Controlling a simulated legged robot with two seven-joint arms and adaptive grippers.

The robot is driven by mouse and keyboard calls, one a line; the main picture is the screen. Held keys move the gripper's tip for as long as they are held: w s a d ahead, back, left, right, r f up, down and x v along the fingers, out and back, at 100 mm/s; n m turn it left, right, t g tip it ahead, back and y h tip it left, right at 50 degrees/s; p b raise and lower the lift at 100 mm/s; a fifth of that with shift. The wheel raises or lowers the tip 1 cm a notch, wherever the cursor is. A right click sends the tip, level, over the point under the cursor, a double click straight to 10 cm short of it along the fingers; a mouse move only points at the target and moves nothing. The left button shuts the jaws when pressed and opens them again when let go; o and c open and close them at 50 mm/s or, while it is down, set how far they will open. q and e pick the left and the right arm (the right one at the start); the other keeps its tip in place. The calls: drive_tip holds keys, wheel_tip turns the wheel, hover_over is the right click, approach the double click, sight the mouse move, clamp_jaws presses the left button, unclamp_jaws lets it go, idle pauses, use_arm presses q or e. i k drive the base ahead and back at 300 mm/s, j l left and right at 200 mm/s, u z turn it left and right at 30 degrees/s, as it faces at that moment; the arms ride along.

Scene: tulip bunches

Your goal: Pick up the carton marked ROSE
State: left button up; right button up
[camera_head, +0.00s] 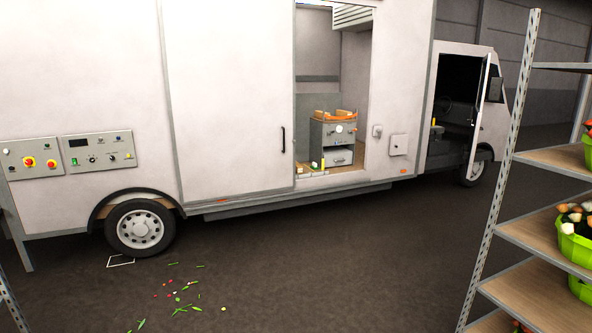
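No carton that I can read as marked ROSE shows in the head view. Inside the open side door of a white van (230,100) stands a grey box-shaped unit (338,143) with dials and a drawer-like front. Orange and tan items (335,115) lie on top of it, too small to identify. Neither of my grippers is in view.
A metal shelf rack (505,170) with wooden boards stands at the right, holding green tubs of tulips (575,245). Cut stems and petals (185,290) litter the dark floor. A control panel (98,150) is on the van.

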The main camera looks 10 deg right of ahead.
sight(298, 168)
drive_tip(key=i+l+z, duration=0.25)
drive_tip(key=i+z, duration=0.2)
drive_tip(key=i, duration=0.2)
drive_tip(key=i+z, duration=0.35)
drive_tip(key=i, duration=4.1)
drive_tip(key=i+l+u, duration=0.1)
drive_tip(key=i, duration=0.9)
drive_tip(key=i+l, duration=0.1)
drive_tip(key=i, duration=0.9)
drive_tip(key=i+l+u, duration=0.1)
drive_tip(key=i, duration=0.9)
